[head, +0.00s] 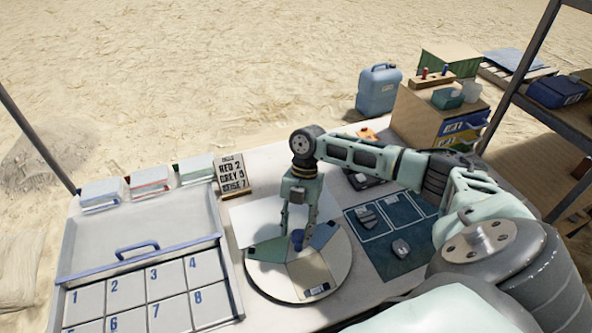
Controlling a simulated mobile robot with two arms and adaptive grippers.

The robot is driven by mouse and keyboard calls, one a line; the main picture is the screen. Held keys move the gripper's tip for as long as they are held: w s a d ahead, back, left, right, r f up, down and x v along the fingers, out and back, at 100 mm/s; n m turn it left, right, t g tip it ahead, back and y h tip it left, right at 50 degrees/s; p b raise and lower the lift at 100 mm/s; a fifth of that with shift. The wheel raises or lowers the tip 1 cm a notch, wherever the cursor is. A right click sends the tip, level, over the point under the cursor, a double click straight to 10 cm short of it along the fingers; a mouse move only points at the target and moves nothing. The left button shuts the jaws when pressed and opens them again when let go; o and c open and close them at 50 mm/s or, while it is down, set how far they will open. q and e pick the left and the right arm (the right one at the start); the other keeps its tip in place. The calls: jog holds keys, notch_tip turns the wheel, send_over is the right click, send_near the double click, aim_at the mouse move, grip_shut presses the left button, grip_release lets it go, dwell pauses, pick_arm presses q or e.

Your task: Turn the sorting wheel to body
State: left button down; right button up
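The sorting wheel (263,281) is a round pale disc on the table, with dark blue, teal and beige sectors and a small label card (317,290) near its front edge. A blue knob (298,242) stands at its centre. My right gripper (299,232) points down over the wheel, with its fingers apart and the knob low between them. I cannot tell whether a finger touches the knob. No sector is readable as "body". My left gripper is not in view.
A tray (200,232) with numbered cells and a blue handle lies at left. Drawers (425,118) and a shelf (545,108) stand farther right.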

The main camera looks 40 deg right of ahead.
jog(key=v, duration=1.2)
jog(key=shift+f, duration=0.15)
